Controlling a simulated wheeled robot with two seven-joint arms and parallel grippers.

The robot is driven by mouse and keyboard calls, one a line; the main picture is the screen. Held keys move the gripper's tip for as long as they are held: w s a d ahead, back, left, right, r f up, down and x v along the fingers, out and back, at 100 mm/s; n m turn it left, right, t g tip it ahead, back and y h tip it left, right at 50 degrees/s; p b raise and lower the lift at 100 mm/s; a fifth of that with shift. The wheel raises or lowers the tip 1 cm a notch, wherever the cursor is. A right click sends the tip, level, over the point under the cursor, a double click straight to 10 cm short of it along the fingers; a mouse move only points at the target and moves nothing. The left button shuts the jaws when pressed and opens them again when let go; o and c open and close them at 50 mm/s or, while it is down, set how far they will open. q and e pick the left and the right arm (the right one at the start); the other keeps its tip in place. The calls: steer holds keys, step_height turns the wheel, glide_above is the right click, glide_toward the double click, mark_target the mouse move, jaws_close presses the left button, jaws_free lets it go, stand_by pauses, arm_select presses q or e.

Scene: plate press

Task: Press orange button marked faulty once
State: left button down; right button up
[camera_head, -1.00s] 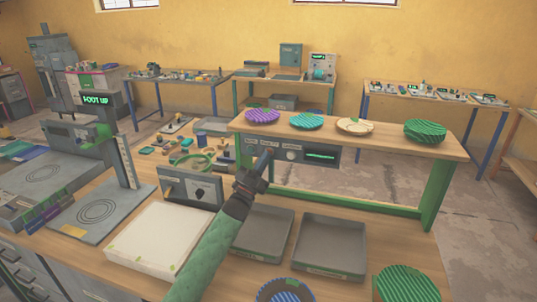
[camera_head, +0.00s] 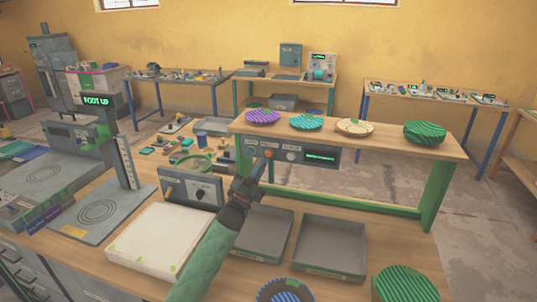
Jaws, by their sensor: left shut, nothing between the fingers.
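The control panel (camera_head: 330,160) is a grey box mounted under the wooden shelf, with a row of knobs or buttons and a small green-lit display (camera_head: 320,157). An orange button (camera_head: 268,153) shows on its left part; the small labels are too blurred to read. My left gripper (camera_head: 261,168) is shut and empty, its tips just below and in front of the orange button. A small gap seems to show, but I cannot tell contact for sure. My right gripper is not in view.
Several ribbed plates, including a purple one (camera_head: 262,117), stand on the shelf (camera_head: 380,136) above the panel. A press (camera_head: 125,160) stands at left.

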arm_select(q)
steer(key=shift+s+a, duration=0.2)
steer(key=shift+s, duration=0.4)
steer(key=shift+s+a, duration=0.15)
steer(key=shift+s, duration=0.45)
